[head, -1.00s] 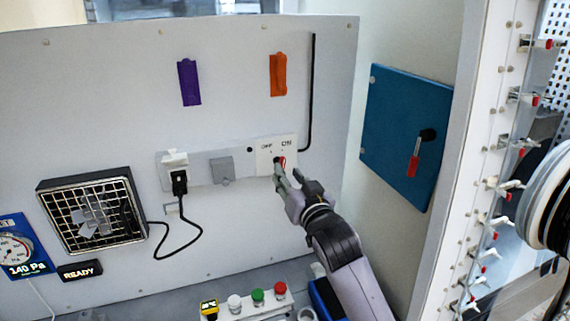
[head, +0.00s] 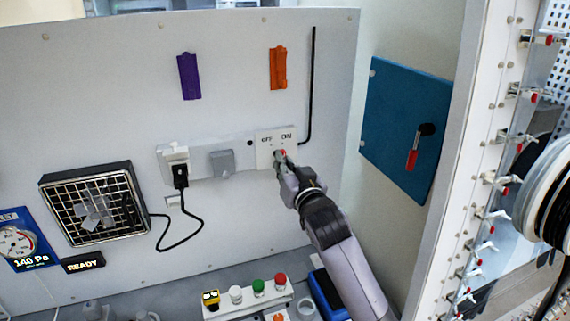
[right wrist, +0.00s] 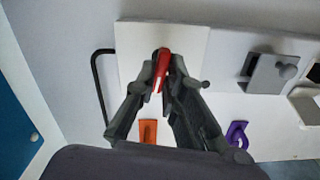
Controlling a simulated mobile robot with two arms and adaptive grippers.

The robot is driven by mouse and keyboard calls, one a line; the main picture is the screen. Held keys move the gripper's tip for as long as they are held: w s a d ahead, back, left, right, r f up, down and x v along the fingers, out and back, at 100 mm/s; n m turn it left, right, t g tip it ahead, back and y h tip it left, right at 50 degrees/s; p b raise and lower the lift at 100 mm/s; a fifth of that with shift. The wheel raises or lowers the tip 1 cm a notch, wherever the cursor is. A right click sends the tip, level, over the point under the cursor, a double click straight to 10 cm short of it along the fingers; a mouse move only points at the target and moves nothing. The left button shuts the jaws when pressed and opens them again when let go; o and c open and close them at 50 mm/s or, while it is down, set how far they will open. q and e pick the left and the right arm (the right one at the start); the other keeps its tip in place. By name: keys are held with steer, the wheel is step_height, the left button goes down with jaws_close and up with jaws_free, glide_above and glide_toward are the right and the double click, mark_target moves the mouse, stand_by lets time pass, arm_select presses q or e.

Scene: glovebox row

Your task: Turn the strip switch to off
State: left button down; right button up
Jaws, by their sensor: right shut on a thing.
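The strip switch is a white plate (head: 265,142) marked OFF on the left and ON on the right, at the right end of a white power strip (head: 203,163) on the back wall. Its red lever (head: 283,152) stands toward the ON side. My right gripper (head: 280,156) is at the plate, shut on the lever. In the right wrist view the red lever (right wrist: 161,66) shows between the fingertips (right wrist: 162,78), in front of the white plate (right wrist: 190,45). My left gripper is in neither view.
A black plug (head: 180,176) with a cord sits in the strip, beside a grey cover (head: 222,163). A fan (head: 95,205) is at left. A blue panel (head: 405,120) with a red handle is on the right wall. Coloured buttons (head: 258,287) stand below.

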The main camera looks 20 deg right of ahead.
jaws_close()
steer(key=shift+n, duration=1)
steer(key=o, duration=0.7)
jaws_free()
steer(key=shift+s, duration=0.1)
steer(key=s, duration=1.2)
steer(key=shift+d, duration=0.2)
steer(key=shift+w, duration=0.1)
